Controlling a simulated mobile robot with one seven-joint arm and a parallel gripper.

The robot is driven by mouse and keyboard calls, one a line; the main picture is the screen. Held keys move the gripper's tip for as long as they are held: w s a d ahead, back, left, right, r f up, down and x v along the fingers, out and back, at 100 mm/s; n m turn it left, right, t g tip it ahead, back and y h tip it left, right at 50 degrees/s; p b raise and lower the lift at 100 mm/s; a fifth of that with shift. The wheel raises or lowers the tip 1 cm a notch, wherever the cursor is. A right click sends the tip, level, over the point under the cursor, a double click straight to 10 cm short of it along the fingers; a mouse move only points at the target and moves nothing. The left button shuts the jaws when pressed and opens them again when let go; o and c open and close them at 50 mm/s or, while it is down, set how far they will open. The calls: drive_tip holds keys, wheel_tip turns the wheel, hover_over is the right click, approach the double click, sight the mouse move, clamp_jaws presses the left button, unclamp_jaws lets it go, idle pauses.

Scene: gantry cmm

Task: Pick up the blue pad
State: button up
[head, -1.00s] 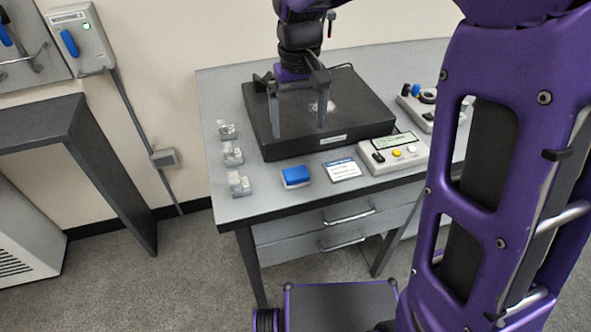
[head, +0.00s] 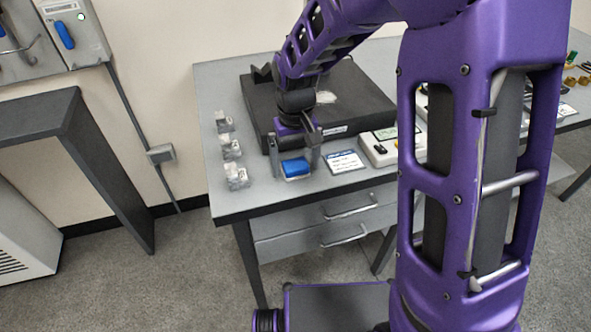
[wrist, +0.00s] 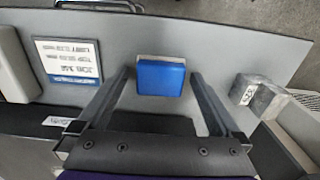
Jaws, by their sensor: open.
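The blue pad (head: 295,168) lies on the grey table near its front edge, just in front of the black block. It has a blue top and a paler base. My gripper (head: 294,160) is open above the pad, with one finger to each side of it in the head view. In the wrist view the pad (wrist: 160,77) shows whole between the two fingertips, slightly beyond them. My gripper (wrist: 160,78) holds nothing there. I cannot tell how high the fingertips are above the table.
A black block (head: 372,100) stands behind the pad. A printed card (head: 343,162) and a control box (head: 382,148) with buttons lie to the right. Several clear-grey blocks (head: 236,176) stand in a row to the left. The table's front edge (wrist: 225,25) is close.

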sight(295, 164)
drive_tip(key=shift+c, duration=0.3)
drive_tip(key=c, duration=1.4)
drive_tip(key=shift+o, duration=0.2)
wheel_tip(295, 164, up, 10)
drive_tip(key=p, duration=0.2)
drive_tip(key=o, duration=0.8)
drive_tip(key=c, duration=0.5)
